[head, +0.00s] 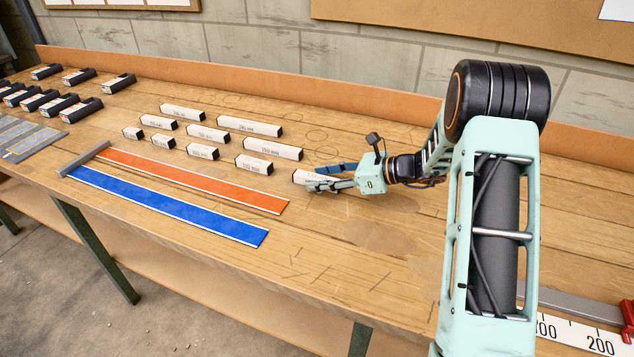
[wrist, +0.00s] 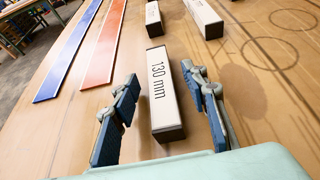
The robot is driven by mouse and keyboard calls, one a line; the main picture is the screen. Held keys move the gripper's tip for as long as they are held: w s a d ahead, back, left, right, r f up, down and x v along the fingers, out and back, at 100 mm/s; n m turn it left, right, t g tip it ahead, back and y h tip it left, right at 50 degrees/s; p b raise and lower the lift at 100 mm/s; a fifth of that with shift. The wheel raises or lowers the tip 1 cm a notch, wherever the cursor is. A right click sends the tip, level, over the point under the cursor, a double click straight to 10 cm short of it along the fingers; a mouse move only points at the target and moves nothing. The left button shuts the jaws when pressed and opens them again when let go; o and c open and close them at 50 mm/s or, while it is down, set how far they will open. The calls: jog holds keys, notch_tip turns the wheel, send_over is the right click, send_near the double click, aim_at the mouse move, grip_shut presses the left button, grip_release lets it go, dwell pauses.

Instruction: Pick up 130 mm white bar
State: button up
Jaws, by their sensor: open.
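The 130 mm white bar (wrist: 160,90) lies on the wooden bench, its printed label facing up and its near end dark. In the head view the same bar (head: 311,178) is partly covered by my gripper (head: 335,177). My gripper is open, with one blue-padded finger on each side of the bar in the wrist view (wrist: 165,115). Gaps show between both fingers and the bar. I cannot tell how high the fingertips are above the bench.
Several other white bars (head: 273,149) lie to the left and behind. An orange strip (head: 200,180) and a blue strip (head: 170,206) lie at the front left. Black boxes (head: 118,83) stand at the far left. A white scale (head: 575,333) lies at the right.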

jog(key=shift+w+a+f, duration=0.2)
jog(key=shift+w+a, duration=0.05)
jog(key=shift+a, duration=0.35)
jog(key=shift+c, duration=0.5)
grip_shut()
jog(key=shift+r, duration=0.1)
